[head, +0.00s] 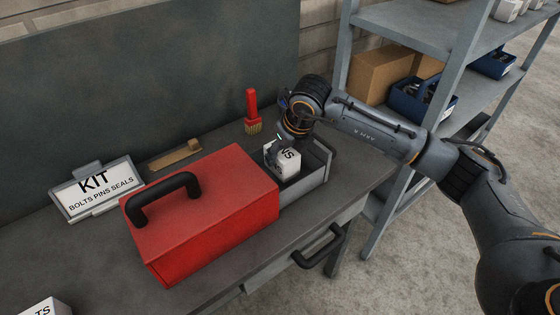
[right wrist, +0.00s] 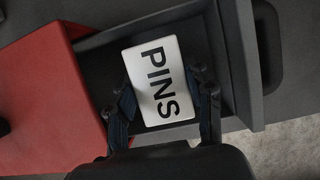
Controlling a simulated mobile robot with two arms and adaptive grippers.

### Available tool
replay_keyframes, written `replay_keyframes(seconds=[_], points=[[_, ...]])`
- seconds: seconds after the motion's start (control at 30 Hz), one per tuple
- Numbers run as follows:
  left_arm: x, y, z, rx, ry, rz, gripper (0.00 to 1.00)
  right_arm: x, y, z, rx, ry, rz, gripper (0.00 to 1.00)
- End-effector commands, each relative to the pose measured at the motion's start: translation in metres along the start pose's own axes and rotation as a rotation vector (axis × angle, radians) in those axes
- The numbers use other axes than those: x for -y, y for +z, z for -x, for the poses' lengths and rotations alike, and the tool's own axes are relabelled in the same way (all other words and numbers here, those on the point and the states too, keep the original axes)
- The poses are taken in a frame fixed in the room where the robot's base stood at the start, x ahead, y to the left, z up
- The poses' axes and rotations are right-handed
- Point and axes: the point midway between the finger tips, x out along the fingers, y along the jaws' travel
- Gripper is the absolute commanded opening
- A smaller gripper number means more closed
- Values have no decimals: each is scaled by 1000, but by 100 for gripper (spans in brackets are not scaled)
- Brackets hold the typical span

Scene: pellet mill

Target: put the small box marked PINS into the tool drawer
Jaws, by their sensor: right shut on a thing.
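The small white box marked PINS (head: 284,163) is held in my right gripper (head: 276,148). In the right wrist view the PINS box (right wrist: 158,80) lies between the two fingers of the right gripper (right wrist: 165,105), which touch its sides. The open grey tool drawer (head: 307,191) sticks out from the right end of the red toolbox (head: 200,215). The box is over or inside the drawer; I cannot tell whether it touches the bottom. The drawer wall (right wrist: 238,60) shows right of the box in the wrist view. My left gripper is not in view.
A KIT sign (head: 97,190) and a red brush (head: 252,112) stand behind the toolbox on the bench. Another white box (head: 45,307) is at the bottom left. A shelf rack (head: 405,35) with blue bins stands at the right. A bench drawer handle (head: 320,247) juts out in front.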

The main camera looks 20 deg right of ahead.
Motion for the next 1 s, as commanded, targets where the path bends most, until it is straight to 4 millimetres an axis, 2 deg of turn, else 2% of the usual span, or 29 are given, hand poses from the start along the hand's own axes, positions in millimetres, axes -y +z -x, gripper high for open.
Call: replay_keyframes(seconds=[0.33, 0.6, 0.63, 0.73, 1.0], points=[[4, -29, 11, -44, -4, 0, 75, -1, -14, -34, 1, 1, 1, 7], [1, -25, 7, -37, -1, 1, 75, -1, -14, -36, 3, 1, 1, 7], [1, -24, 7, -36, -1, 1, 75, -1, -15, -37, 1, 1, 1, 53], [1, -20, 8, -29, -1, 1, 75, -1, -15, -36, 1, 1, 1, 74], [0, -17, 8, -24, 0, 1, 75, -1, -15, -36, 1, 1, 1, 74]])
